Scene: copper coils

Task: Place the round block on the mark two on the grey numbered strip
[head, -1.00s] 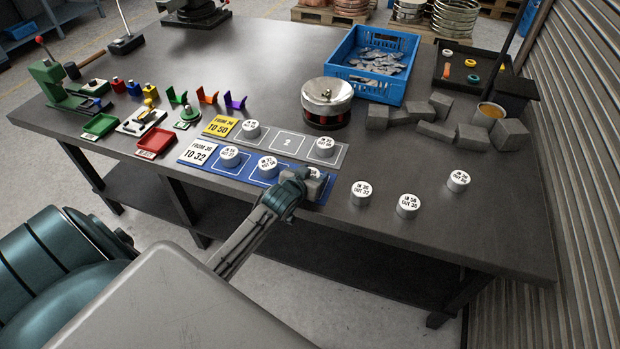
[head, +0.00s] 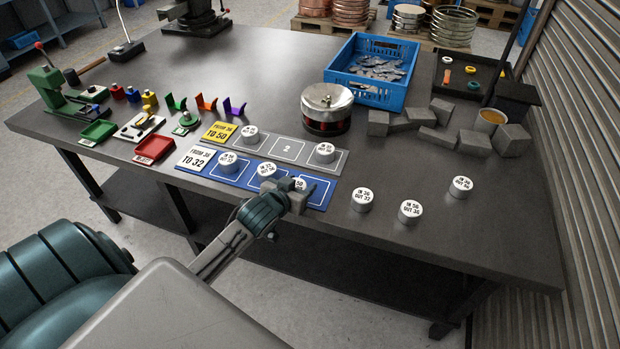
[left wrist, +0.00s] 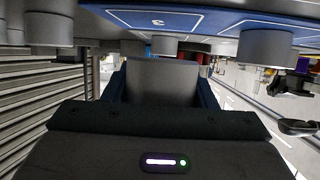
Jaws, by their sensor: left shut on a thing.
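My left gripper (head: 286,198) is shut on a round block (head: 299,184) with a white top, at the front of the third square of the blue strip (head: 316,205). In the left wrist view the grey side of the held block (left wrist: 162,78) shows between the fingers; its height over the strip is hard to tell. The grey numbered strip (head: 306,161) lies behind the blue one. My right gripper is out of view.
Two round blocks stand on the blue strip, one on its first square (head: 229,162) and one on its second (head: 267,173). Three more (head: 362,200) stand on bare table to the right. A metal pot (head: 327,107) and grey blocks (head: 437,139) lie behind.

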